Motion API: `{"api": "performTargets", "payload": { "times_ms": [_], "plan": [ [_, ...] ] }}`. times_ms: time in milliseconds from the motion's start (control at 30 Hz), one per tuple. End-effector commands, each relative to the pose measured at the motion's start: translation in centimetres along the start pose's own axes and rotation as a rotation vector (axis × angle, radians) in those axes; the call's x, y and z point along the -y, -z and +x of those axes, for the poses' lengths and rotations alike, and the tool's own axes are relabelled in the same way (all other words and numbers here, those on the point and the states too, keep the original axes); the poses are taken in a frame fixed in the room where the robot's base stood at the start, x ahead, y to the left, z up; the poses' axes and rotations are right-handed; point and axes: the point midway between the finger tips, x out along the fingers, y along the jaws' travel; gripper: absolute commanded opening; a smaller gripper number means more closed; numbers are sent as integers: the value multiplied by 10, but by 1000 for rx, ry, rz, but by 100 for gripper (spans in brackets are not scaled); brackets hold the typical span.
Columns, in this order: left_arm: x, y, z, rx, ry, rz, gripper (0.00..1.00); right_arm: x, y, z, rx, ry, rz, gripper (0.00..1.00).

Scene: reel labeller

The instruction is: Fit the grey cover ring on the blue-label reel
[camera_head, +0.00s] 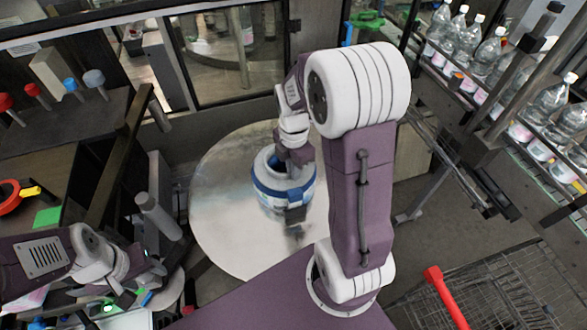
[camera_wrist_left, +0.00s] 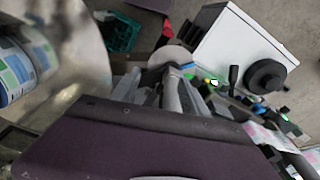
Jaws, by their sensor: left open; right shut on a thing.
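The blue-label reel (camera_head: 268,196), a white drum with a blue band, stands on a round metal table (camera_head: 225,215). Part of a reel with a blue and green label (camera_wrist_left: 14,68) shows at the left wrist view's left edge. My right gripper (camera_head: 284,168) reaches down onto the top of the reel and is shut. A pale grey ring (camera_head: 262,163) shows at the reel's top by the fingers; I cannot tell if it is seated or held just above. My left gripper (camera_head: 125,297) is open and empty, low at the left; its fingers (camera_wrist_left: 165,88) show in its wrist view.
A white box with a black knob (camera_wrist_left: 238,48) and a green crate (camera_wrist_left: 118,32) show beyond the left fingers. Bottles (camera_head: 488,52) line a rack at the right. A wire cart with a red handle (camera_head: 445,298) is at lower right. The table's left side is bare.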

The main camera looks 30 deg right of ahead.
Motion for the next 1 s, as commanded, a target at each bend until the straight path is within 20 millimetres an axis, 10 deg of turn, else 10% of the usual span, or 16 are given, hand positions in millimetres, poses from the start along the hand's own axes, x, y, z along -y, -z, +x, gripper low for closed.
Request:
{"api": "performTargets", "payload": {
  "times_ms": [1000],
  "plan": [
    [0,0,1,0,0,0,53,-1,4,6,0,1,0,0]
  ]
}}
